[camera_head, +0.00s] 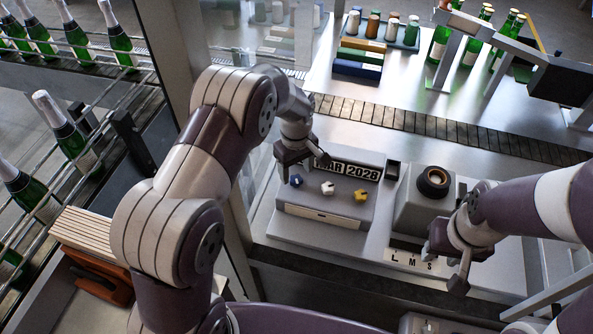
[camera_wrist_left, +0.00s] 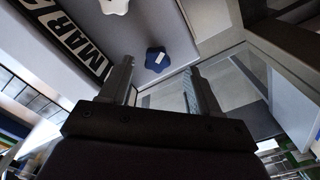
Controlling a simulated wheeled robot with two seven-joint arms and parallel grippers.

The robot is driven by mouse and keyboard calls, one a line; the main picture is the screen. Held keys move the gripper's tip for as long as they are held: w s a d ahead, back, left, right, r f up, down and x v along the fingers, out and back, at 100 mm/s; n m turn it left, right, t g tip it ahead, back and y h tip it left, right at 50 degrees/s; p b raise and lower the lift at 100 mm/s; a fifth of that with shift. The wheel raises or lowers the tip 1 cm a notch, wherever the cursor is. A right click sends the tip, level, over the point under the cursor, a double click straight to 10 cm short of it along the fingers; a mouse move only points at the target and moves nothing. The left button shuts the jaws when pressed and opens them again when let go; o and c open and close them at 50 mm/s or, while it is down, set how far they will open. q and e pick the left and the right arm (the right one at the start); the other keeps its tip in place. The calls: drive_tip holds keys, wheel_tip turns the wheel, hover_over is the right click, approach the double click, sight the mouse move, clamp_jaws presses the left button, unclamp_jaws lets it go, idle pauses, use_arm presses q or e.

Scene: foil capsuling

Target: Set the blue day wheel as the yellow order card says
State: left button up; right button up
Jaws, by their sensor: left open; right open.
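The blue day wheel (camera_head: 295,181) is a small lobed knob at the left of a grey date unit (camera_head: 350,218). In the left wrist view the blue wheel (camera_wrist_left: 157,62) shows a white mark and lies beyond the gap between my fingertips, apparently untouched. My left gripper (camera_head: 303,168) is open above the wheel. The date window (camera_head: 349,169) reads MAR 2028; my gripper hides its left end, so I cannot read a day. My right gripper (camera_head: 446,267) is open and empty at the right. I cannot make out a yellow order card.
A white wheel (camera_head: 328,188) and a yellow wheel (camera_head: 360,196) sit right of the blue one. A grey block with a dark ring (camera_head: 432,182) and an L M S plate (camera_head: 411,261) stand further right. A conveyor (camera_head: 430,128) runs behind. Bottles (camera_head: 70,130) line the left.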

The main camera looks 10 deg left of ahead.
sight(297, 180)
use_arm(q)
drive_tip(key=f, duration=0.2)
drive_tip(key=shift+w+f+p, duration=0.3)
drive_tip(key=shift+f, duration=0.05)
drive_tip(key=shift+d+f, duration=0.1)
drive_tip(key=shift+f, duration=0.25)
drive_tip(key=shift+s, duration=0.25)
drive_tip(key=shift+w, duration=0.1)
drive_tip(key=c, duration=1)
drive_tip(key=shift+c, duration=0.2)
